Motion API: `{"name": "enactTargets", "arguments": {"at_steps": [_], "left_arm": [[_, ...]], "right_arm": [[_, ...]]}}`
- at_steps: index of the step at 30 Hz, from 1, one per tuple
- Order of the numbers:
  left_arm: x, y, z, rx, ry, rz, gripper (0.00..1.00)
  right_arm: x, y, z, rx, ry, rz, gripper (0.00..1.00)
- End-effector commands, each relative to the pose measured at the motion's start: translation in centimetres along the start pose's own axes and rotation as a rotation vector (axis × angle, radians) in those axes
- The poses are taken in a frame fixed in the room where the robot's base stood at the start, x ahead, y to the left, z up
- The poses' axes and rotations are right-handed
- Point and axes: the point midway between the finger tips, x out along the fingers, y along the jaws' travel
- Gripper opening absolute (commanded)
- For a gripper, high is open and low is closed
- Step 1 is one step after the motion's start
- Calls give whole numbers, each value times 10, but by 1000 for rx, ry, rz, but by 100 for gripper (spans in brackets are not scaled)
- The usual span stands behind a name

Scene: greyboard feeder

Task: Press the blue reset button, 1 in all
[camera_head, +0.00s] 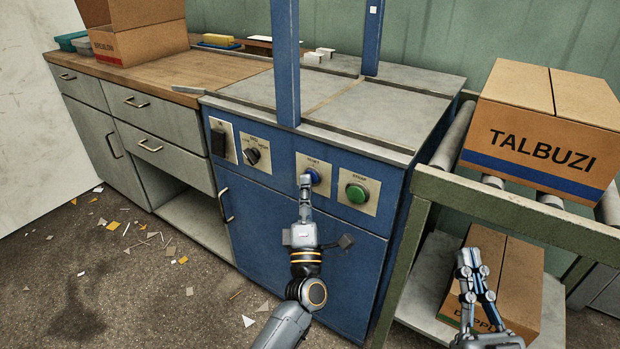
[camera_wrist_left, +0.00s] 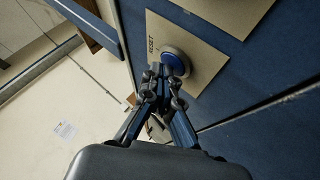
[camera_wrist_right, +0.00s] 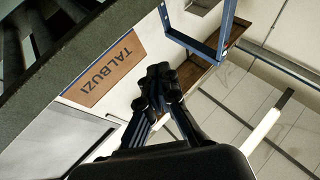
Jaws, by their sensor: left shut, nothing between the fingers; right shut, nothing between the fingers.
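The blue reset button (camera_head: 314,176) sits on a beige plate on the front of the blue machine (camera_head: 262,196). In the left wrist view the blue button (camera_wrist_left: 174,62) has a pale ring and the word RESET beside it. My left gripper (camera_head: 305,181) is shut and empty, its fingertips at the button's edge and covering part of it. In the left wrist view its tips (camera_wrist_left: 165,74) overlap the button; I cannot tell whether they touch it. My right gripper (camera_head: 468,262) is shut and empty, low at the right in front of the shelf, away from the panel.
A green button (camera_head: 356,193) is on the plate to the right. A black selector knob (camera_head: 252,156) and a black switch (camera_head: 218,142) are to the left. A roller conveyor (camera_head: 520,215) with a TALBUZI box (camera_head: 535,150) stands at the right. Scraps litter the floor.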

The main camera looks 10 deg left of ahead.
Motion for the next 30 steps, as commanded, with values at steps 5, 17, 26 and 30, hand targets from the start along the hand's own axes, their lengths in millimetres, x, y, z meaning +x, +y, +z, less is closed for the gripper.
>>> {"name": "enactTargets", "arguments": {"at_steps": [5, 17, 26, 30], "left_arm": [[1, -1, 1, 0, -1, -1, 0], [1, -1, 1, 0, -1, -1, 0], [-2, 2, -1, 0, -1, -1, 0], [-6, 4, -3, -1, -1, -2, 0]], "right_arm": [[0, 0, -2, 0, 15, 0, 0], [0, 0, -5, 1, 28, -1, 0], [1, 2, 6, -4, -40, 4, 0], [0, 3, 14, -6, -87, 6, 0]]}}
